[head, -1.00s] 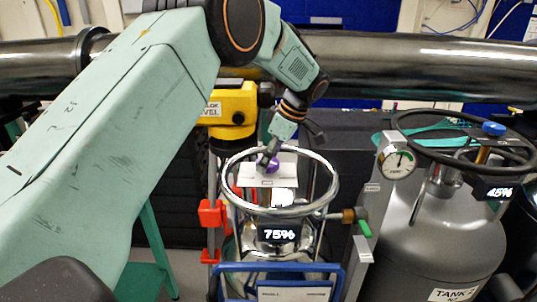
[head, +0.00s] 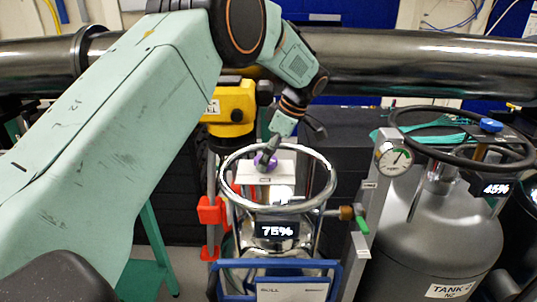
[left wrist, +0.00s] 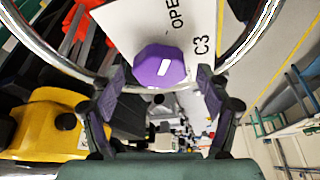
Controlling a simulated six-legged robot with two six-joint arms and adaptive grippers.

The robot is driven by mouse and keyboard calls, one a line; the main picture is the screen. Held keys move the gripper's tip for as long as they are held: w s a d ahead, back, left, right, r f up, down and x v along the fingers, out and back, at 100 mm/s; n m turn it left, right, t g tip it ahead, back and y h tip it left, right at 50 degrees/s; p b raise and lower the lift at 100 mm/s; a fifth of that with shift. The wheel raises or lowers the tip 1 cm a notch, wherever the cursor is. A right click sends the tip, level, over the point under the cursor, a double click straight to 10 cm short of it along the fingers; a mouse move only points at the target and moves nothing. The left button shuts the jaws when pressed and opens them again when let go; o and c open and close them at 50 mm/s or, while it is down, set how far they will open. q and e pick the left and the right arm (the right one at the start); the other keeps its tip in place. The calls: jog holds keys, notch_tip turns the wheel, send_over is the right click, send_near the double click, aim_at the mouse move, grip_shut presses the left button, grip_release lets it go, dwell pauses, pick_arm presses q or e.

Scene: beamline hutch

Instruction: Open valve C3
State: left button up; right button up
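The valve C3 knob is a purple faceted knob (left wrist: 160,66) with a short white mark. It sits on a white plate (left wrist: 120,18) printed "C3" and "OPE…", the rest cut off. In the head view the knob (head: 265,162) and plate (head: 250,175) show inside a steel ring. My left gripper (left wrist: 162,88) is open, one finger on each side below the knob in the wrist view. In the head view the left gripper (head: 271,148) is just above the knob; whether it touches is unclear. My right gripper is not in view.
The steel ring (head: 329,192) surrounds the plate, atop a vessel with a 75% display (head: 276,231). A grey tank (head: 440,240) with a gauge (head: 395,158) stands right. A yellow device (head: 232,105) and red clamp (head: 211,212) are left. A large pipe (head: 410,65) runs behind.

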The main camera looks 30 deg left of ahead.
pick_arm(q)
jog(key=shift+a+f, duration=0.1)
jog(key=shift+a, duration=0.1)
jog(key=v, duration=1.2)
jog(key=shift+s, duration=0.1)
jog(key=x, duration=1.2)
jog(key=shift+d, duration=0.1)
